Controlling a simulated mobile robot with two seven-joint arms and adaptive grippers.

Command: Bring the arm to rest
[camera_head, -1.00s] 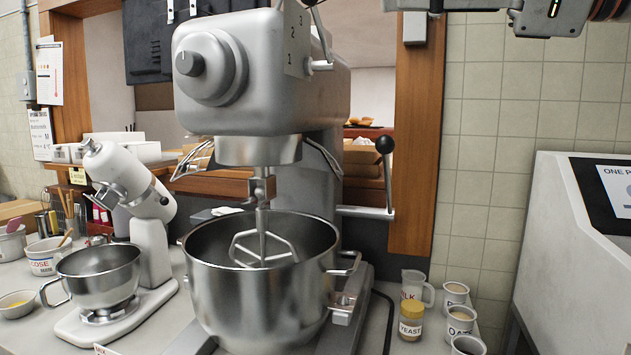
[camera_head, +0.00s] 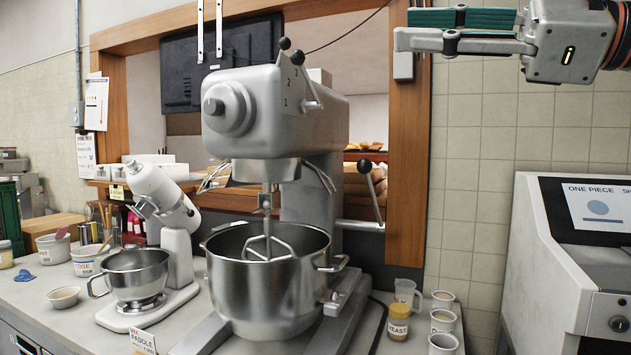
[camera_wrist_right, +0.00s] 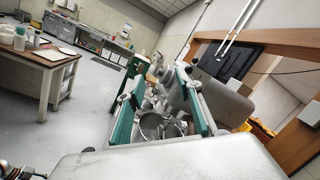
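My right gripper (camera_head: 408,29) is held up at the top right of the head view, pointing left. It is in front of the wooden frame and tiled wall, well above the worktop. In the right wrist view its two green-padded fingers (camera_wrist_right: 160,84) stand apart with nothing held between them. The large mixer is seen beyond that gap.
A large steel mixer (camera_head: 318,144) with its bowl (camera_head: 262,292) stands mid-worktop. A small white mixer (camera_head: 178,255) is to its left. A yeast jar (camera_head: 398,322), a jug and cups stand at right, beside a white machine (camera_head: 545,260). Open floor (camera_wrist_right: 60,140) shows in the wrist view.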

